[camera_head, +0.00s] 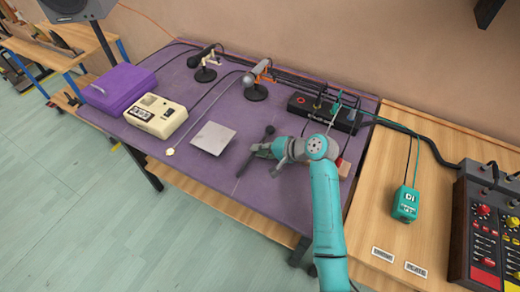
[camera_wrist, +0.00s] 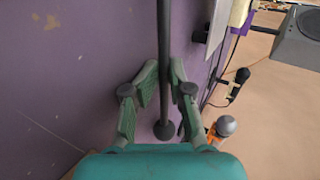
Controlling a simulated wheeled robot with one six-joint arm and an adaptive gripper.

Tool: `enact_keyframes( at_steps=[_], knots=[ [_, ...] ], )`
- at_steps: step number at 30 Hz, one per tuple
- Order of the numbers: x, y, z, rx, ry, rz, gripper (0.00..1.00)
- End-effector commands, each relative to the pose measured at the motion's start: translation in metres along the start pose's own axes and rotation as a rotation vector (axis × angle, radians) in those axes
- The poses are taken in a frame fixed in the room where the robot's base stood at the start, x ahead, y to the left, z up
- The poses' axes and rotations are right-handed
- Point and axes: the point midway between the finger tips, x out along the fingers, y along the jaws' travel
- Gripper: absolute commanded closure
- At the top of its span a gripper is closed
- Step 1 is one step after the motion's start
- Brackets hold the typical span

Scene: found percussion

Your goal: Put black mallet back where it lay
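My gripper (camera_head: 256,153) is over the purple table (camera_head: 228,190), right of a pale square plate (camera_head: 213,138). In the wrist view my gripper (camera_wrist: 163,68) has its two green-grey fingers on either side of the black mallet's shaft (camera_wrist: 164,30), close against it. The mallet's round black head (camera_wrist: 166,130) lies between the fingers and my palm side. In the head view the mallet's head (camera_head: 269,130) shows just beyond the fingers, and the fingers hide part of the shaft. I cannot tell how high the mallet is above the table.
A pale-tipped stick (camera_head: 169,152) lies left of the plate. Two microphones on stands (camera_head: 206,72) (camera_head: 257,83), a cream box (camera_head: 155,115) and a purple case (camera_head: 119,87) stand behind and left. A black unit (camera_head: 322,112) and teal box (camera_head: 405,204) are right. The table front is clear.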

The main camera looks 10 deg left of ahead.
Motion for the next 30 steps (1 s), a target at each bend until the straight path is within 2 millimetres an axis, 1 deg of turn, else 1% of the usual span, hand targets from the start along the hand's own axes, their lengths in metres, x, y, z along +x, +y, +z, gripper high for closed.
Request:
enact_keyframes(
  at_steps=[1, 9, 11, 14, 17, 24, 30],
  knots=[
    [0.003, 0.006, 0.003, 0.006, -0.008, 0.009, 0.62],
    [0.002, 0.005, 0.003, 0.005, -0.007, 0.007, 0.62],
    [0.000, 0.004, 0.002, 0.005, -0.007, 0.006, 0.62],
    [-0.007, 0.004, 0.002, 0.004, -0.004, 0.004, 0.62],
    [-0.021, 0.003, 0.001, 0.003, -0.002, 0.002, 0.62],
    [-0.070, 0.002, 0.000, 0.003, 0.000, 0.001, 0.62],
    [-0.102, 0.001, 0.000, 0.001, -0.001, 0.001, 0.62]
  ],
)
